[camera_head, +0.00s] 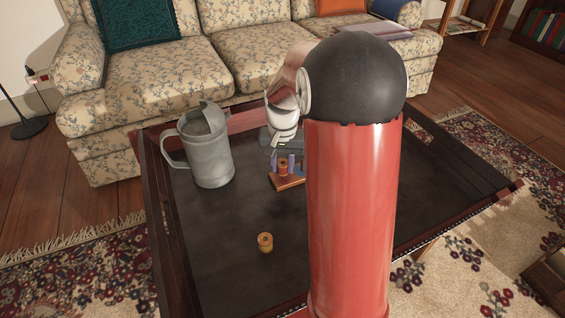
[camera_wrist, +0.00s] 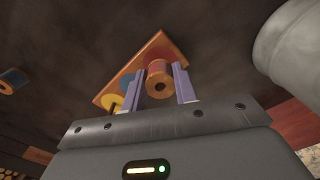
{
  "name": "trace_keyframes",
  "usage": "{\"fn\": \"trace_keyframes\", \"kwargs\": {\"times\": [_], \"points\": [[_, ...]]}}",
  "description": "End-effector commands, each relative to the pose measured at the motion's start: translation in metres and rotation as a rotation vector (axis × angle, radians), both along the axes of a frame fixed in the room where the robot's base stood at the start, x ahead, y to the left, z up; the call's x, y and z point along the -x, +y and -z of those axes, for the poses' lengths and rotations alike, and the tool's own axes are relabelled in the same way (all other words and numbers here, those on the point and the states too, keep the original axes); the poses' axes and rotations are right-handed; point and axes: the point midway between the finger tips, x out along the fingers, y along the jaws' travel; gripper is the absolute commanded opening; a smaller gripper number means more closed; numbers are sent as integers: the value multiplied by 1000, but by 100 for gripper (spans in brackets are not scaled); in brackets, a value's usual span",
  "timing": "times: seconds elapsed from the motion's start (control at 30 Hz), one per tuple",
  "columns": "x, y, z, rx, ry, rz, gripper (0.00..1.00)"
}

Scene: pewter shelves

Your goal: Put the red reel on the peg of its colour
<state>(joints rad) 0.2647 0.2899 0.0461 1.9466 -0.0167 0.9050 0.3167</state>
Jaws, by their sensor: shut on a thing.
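The red reel (camera_wrist: 157,68) is upright between the two lilac fingers of my gripper (camera_wrist: 160,90), which is shut on it. In the head view the red reel (camera_head: 283,169) shows at the wooden peg board (camera_head: 291,183), with my gripper (camera_head: 284,164) around it from above. In the wrist view the peg board (camera_wrist: 170,42) has blue and yellow colour patches left of the reel. The reel covers the board's right part, so its red peg is hidden. I cannot tell whether the reel is around that peg or just above it.
A grey metal jug (camera_head: 207,150) stands left of the board and shows at the wrist view's right (camera_wrist: 295,45). A yellow reel (camera_head: 265,242) stands on the dark table nearer me. A blue reel (camera_wrist: 13,80) is at the wrist view's left edge. Dark table lies clear between them.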

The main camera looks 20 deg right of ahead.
Motion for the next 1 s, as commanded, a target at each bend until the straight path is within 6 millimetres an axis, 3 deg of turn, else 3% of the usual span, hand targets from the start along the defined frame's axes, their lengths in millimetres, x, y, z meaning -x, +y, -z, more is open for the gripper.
{"fn": "trace_keyframes", "kwargs": {"times": [0.5, 0.53, 0.7, 1.0], "points": [[0, 0, 6, -1, 1, 0, 7], [0, 0, 6, -1, 1, 0, 30], [0, 0, 6, -1, 1, 0, 52], [0, 0, 4, 0, 0, 0, 54]]}}
